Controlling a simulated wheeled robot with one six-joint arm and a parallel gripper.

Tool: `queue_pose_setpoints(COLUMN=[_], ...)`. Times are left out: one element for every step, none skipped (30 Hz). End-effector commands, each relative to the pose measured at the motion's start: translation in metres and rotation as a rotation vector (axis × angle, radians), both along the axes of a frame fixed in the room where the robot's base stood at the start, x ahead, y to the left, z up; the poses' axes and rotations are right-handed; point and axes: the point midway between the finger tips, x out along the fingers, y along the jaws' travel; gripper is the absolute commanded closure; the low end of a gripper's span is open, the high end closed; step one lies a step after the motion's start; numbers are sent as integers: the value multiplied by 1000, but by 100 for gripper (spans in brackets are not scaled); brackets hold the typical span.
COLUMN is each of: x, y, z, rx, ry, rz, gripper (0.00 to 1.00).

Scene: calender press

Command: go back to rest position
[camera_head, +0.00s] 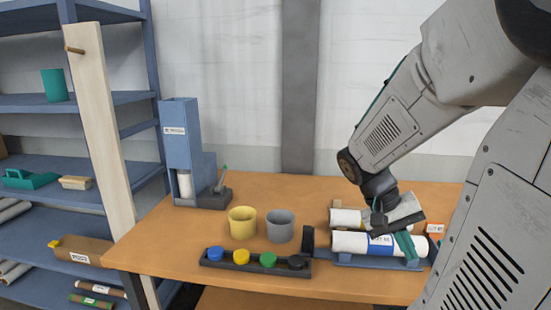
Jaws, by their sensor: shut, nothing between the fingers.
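My gripper (401,231) is at the right of the table, at the end of my arm, which reaches in from the right. Its fingers are shut and empty. They are just above or in front of a white roll (352,243) with a blue label, which lies in a blue cradle (371,261). I cannot tell whether the fingers touch the roll. A second white roll (345,218) lies behind it, partly hidden by my gripper.
The wooden table (165,250) holds a blue press (180,145), a yellow cup (242,222), a grey cup (280,226) and a dark rack (240,266) with several coloured caps. Blue shelves (115,98) and a pale upright board (100,120) stand left. The table's back middle is clear.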

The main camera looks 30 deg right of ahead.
Motion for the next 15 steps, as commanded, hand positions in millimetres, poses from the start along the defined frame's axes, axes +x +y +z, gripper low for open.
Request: queue_pose_setpoints(x=[11, 16, 23, 26, 29, 32, 34, 34, 34, 33, 31, 29, 28, 26, 25], y=[31, 49, 73, 90, 107, 129, 145, 160, 178, 189, 199, 210, 215, 219, 223], z=[5, 7, 10, 13, 16, 20, 23, 26, 31, 34, 37, 41, 44, 46, 49], rx=[75, 125, 186, 227, 266, 309, 338, 363, 390, 404, 415, 423, 426, 423, 421], ry=[-59, -91, -135, -169, -203, -249, -282, -314, -355, -383, -408, -435, -448, -457, -468], rz=[106, 170, 256, 320, 381, 460, 514, 562, 617, 647, 674, 707, 733, 757, 784], gripper=[100, 100, 100, 100, 100, 100, 100, 100, 100, 100, 100, 100, 100, 100, 100])
